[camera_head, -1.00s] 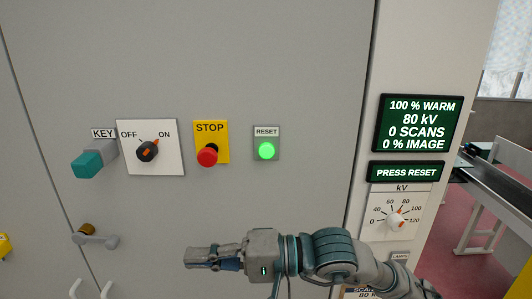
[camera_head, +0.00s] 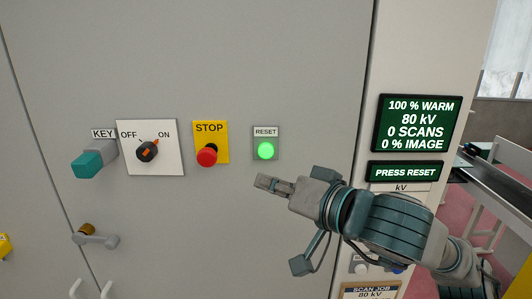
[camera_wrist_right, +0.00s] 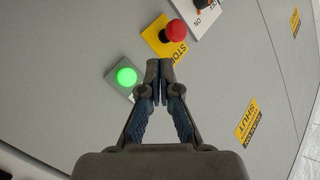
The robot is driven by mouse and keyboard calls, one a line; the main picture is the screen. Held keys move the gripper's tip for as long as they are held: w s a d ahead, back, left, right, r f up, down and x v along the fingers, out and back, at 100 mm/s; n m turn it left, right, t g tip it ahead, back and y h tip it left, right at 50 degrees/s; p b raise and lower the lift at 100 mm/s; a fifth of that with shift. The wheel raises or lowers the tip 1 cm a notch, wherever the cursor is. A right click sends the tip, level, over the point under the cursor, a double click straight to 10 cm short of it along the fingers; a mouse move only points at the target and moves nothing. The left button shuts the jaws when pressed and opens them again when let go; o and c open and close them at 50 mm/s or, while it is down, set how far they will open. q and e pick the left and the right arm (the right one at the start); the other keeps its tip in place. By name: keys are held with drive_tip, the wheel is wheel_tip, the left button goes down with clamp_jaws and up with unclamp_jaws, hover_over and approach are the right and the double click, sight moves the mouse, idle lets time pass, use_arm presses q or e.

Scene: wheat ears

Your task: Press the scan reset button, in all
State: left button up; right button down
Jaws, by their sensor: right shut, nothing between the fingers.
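The lit green reset button (camera_head: 265,151) sits on a small grey plate labelled RESET on the grey cabinet front. In the right wrist view the green button (camera_wrist_right: 126,76) is to the left of the fingertips. My right gripper (camera_head: 263,182) is shut and empty, a little below the button in the head view and apart from it. In the right wrist view the closed fingertips (camera_wrist_right: 159,68) lie between the green button and the red stop button. The dark display (camera_head: 405,172) reads PRESS RESET. My left gripper is not in view.
The red stop button (camera_head: 207,155) on its yellow plate is left of the reset button. Further left are an OFF/ON rotary switch (camera_head: 147,150) and a teal key handle (camera_head: 88,164). A status screen (camera_head: 420,123) reads 100 % WARM, 80 kV, 0 SCANS.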

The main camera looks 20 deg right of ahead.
sight(269, 157)
drive_tip(key=shift+w+d+p, duration=0.35)
drive_tip(key=shift+w+d, duration=0.05)
drive_tip(key=shift+w, duration=1)
drive_tip(key=shift+w+d+p, duration=0.35)
drive_tip(key=shift+w+d, duration=0.05)
drive_tip(key=shift+w, duration=1)
drive_tip(key=shift+w+d+p, duration=0.35)
drive_tip(key=shift+w+d, duration=0.05)
drive_tip(key=shift+w, duration=1)
drive_tip(key=shift+w, duration=0.1)
drive_tip(key=shift+w, duration=0.25)
drive_tip(key=shift+w+d+r+p, duration=0.1)
drive_tip(key=shift+w+d+p, duration=0.2)
drive_tip(key=shift+w, duration=0.2)
drive_tip(key=shift+s+a, duration=0.1)
drive_tip(key=shift+s, duration=0.05)
drive_tip(key=shift+s+a+b, duration=0.25)
drive_tip(key=shift+s+b, duration=0.1)
drive_tip(key=shift+s, duration=0.4)
